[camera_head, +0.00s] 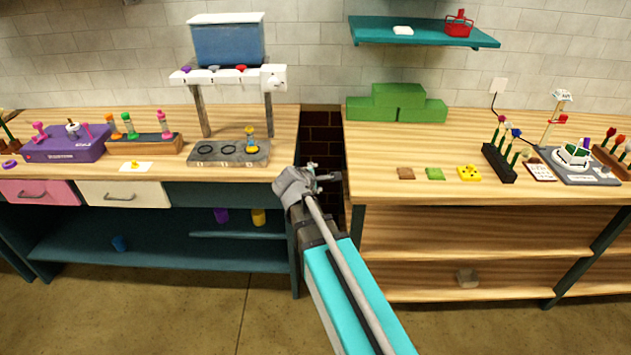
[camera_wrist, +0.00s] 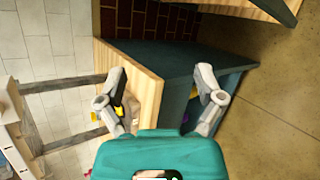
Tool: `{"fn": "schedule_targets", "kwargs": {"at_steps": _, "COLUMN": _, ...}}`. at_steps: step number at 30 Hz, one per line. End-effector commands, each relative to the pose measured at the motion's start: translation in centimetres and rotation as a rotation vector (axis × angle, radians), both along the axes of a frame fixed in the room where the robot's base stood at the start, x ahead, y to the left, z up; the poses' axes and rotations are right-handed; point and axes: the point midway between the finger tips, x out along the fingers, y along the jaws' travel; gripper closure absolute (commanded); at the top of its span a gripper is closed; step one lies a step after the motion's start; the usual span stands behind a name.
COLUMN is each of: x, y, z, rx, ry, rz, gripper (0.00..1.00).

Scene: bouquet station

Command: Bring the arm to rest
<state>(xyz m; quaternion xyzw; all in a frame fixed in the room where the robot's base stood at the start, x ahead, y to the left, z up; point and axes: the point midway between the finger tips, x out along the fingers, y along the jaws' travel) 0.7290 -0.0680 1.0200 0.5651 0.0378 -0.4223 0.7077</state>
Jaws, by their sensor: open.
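My gripper (camera_wrist: 162,103) is open and empty in the wrist view, with its two grey fingers spread apart. The wrist view looks sideways at the end of the left counter, and the fingers show in front of it. In the head view my gripper (camera_head: 325,175) is at the gap between the two counters, at about the height of their tops. My teal arm reaches up to it from the bottom of the picture. I cannot tell from these views whether the gripper touches a counter edge.
The left counter (camera_head: 285,130) bears a dispenser stand with a blue tank (camera_head: 228,45) and a purple box (camera_head: 65,145). The right counter (camera_head: 380,165) bears green blocks (camera_head: 395,105), small coloured squares and a black flower rack (camera_head: 498,163). A teal shelf (camera_head: 375,33) hangs above. The floor in front is clear.

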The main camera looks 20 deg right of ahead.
Motion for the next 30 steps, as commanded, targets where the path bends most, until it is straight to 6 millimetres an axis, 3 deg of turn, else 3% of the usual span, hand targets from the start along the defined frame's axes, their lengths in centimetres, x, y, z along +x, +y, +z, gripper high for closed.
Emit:
{"fn": "schedule_targets", "kwargs": {"at_steps": 20, "x": -0.5, "y": -0.1, "z": -0.4, "rx": 0.037, "ry": -0.001, "rz": -0.027, "gripper": 0.14}}
{"fn": "schedule_targets", "kwargs": {"at_steps": 26, "x": -2.9, "y": -0.2, "z": -2.2, "rx": 0.204, "ry": 0.002, "rz": -0.159, "gripper": 0.14}}
{"fn": "schedule_targets", "kwargs": {"at_steps": 30, "x": -6.0, "y": 0.2, "z": -4.2, "rx": 0.408, "ry": 0.014, "rz": -0.339, "gripper": 0.14}}
